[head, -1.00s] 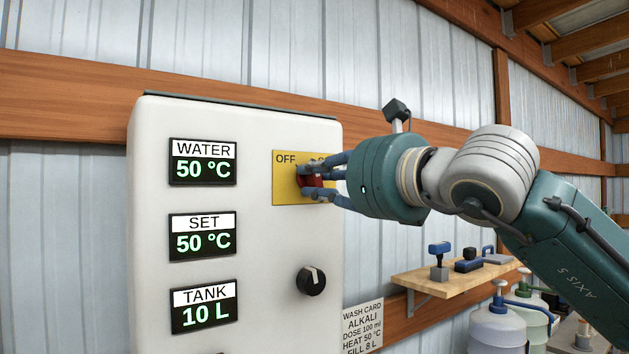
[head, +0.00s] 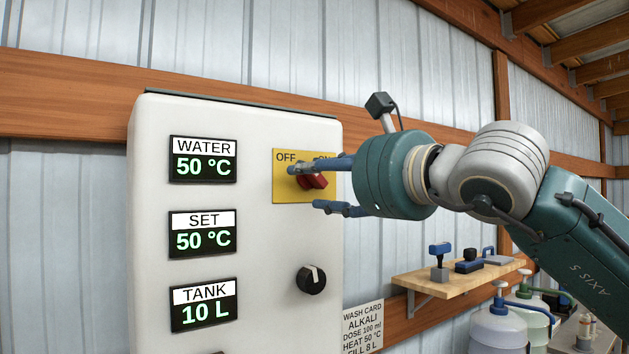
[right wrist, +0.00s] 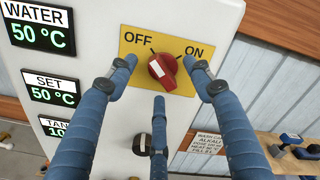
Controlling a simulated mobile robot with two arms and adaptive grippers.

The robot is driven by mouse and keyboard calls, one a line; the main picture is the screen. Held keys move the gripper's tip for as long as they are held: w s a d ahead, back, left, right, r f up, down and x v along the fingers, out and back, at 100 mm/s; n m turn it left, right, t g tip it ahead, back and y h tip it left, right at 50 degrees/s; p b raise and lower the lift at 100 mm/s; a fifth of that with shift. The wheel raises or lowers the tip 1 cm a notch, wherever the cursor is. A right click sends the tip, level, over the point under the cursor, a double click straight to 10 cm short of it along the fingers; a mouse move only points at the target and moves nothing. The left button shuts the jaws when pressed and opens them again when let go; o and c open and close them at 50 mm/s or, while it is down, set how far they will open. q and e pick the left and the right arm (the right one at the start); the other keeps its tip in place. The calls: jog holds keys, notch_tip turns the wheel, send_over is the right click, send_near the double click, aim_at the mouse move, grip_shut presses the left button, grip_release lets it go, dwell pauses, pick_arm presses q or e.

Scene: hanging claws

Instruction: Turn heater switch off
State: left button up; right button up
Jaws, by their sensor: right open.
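The heater switch is a red knob (head: 315,182) on a yellow plate marked OFF and ON, on the front of a white control box (head: 260,250). In the right wrist view the red knob (right wrist: 163,71) has a white mark on its left part, toward the OFF side. My right gripper (head: 307,188) is open in front of the plate. In the right wrist view its three blue fingers are spread: two beside the knob at left and right, one below. I see no finger closed on the knob. In the head view a finger partly covers the knob and the ON label. My left gripper is out of view.
A black knob (head: 311,280) sits below the yellow plate. Displays on the box read water 50 °C, set 50 °C and tank 10 L. A wooden shelf (head: 450,280) with small tools and several jugs stand at the right, under my right arm.

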aim_at(317, 180)
jog(key=shift+b+v, duration=1.05)
jog(key=shift+v, duration=1.15)
jog(key=shift+s+d, duration=0.3)
jog(key=shift+s, duration=0.1)
jog(key=shift+a, duration=0.1)
